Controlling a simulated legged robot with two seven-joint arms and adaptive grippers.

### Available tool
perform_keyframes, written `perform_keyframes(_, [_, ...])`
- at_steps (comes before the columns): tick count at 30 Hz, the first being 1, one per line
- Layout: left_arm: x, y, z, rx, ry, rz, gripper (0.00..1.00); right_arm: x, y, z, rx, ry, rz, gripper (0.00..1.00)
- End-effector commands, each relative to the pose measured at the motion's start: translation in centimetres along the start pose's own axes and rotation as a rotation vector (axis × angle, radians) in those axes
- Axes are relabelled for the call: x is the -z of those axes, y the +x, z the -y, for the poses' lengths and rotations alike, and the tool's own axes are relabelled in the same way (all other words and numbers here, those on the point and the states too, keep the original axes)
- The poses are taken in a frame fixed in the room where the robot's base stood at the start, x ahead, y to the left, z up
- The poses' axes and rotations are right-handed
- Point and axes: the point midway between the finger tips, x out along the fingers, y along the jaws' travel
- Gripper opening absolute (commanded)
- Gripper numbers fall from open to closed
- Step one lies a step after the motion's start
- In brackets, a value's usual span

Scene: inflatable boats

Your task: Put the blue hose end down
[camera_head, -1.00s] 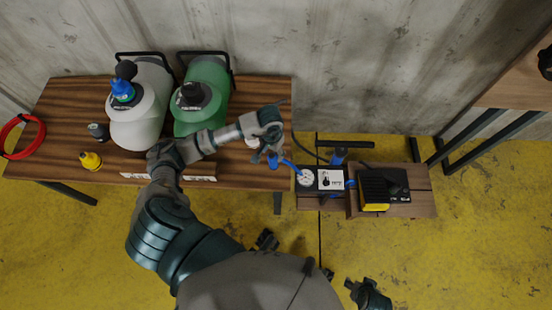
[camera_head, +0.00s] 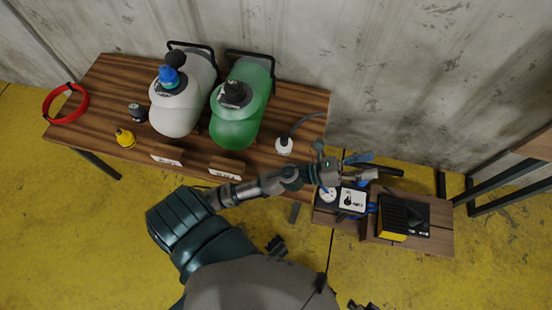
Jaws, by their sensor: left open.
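My left gripper (camera_head: 335,170) is open above the pump unit with a white label and round gauge (camera_head: 349,199), on the low wooden stand at right. A short piece of blue hose (camera_head: 324,190) shows just below the gripper, by the gauge. A blue part (camera_head: 358,158) lies just behind the gripper; I cannot tell whether it is the hose end or a fitting. The gripper hides part of this area, and contact with the hose cannot be made out.
A black and yellow box (camera_head: 403,218) stands right of the pump unit.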

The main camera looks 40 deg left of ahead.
Motion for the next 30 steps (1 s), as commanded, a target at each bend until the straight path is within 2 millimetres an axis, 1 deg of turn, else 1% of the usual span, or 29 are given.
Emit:
perform_keyframes(1, [-0.4, -1.5, -2.8, -0.175, -0.257, 0.097, 0.59, 0.0, 0.0, 0.0, 0.001, 0.001, -0.001, 0.62])
perform_keyframes(2, [-0.4, -2.7, -4.7, -0.283, -0.414, 0.16, 0.59, 0.0, 0.0, 0.1, 0.002, 0.002, -0.001, 0.62])
perform_keyframes(3, [0.2, -4.9, -7.2, -0.428, -0.623, 0.246, 0.59, 0.0, 0.0, 0.1, 0.002, 0.002, -0.001, 0.62])
perform_keyframes(4, [1.0, -6.8, -8.9, -0.538, -0.775, 0.314, 0.59, 0.0, 0.0, 0.1, 0.002, 0.002, -0.001, 0.62])
perform_keyframes(5, [2.1, -9.0, -10.5, -0.65, -0.924, 0.385, 0.59, 0.0, 0.0, 0.1, 0.002, 0.002, -0.001, 0.62])
perform_keyframes(6, [4.2, -12.3, -12.1, -0.803, -1.115, 0.484, 0.59, 0.0, 0.0, 0.0, 0.001, 0.002, -0.001, 0.62])
perform_keyframes(7, [5.9, -14.9, -12.8, -0.918, -1.252, 0.563, 0.59, 0.0, 0.0, 0.0, 0.001, 0.002, -0.001, 0.62])
perform_keyframes(8, [7.8, -17.6, -13.2, -1.033, -1.378, 0.642, 0.59, 0.0, 0.0, 0.0, 0.0, 0.002, -0.001, 0.62])
perform_keyframes(9, [10.3, -21.1, -13.1, -1.182, -1.526, 0.745, 0.59, 0.0, 0.0, -0.1, -0.001, 0.001, -0.001, 0.62])
perform_keyframes(11, [13.7, -25.6, -11.9, -1.387, -1.7, 0.89, 0.59, 0.0, 0.0, -0.2, -0.003, -0.001, 0.0, 0.62])
perform_keyframes(12, [15.6, -28.1, -10.7, -1.512, -1.786, 0.978, 0.59, 0.0, 0.0, -0.2, -0.005, -0.003, 0.0, 0.62])
perform_keyframes(15, [19.0, -32.7, -7.2, -1.771, -1.92, 1.156, 0.59, -0.1, 0.0, -0.4, -0.009, -0.008, 0.001, 0.62])
perform_keyframes(18, [20.7, -35.3, -4.6, -1.936, -1.973, 1.269, 0.59, -0.1, 0.0, -0.5, -0.01, -0.009, 0.002, 0.62])
perform_keyframes(21, [21.3, -36.1, -3.3, -2.008, -1.987, 1.316, 0.59, -0.1, 0.0, -0.4, -0.009, -0.008, 0.003, 0.62])
perform_keyframes(30, [21.4, -36.0, -3.0, -2.017, -1.984, 1.322, 0.59, -0.1, 0.0, 0.1, 0.002, 0.002, 0.002, 0.62])
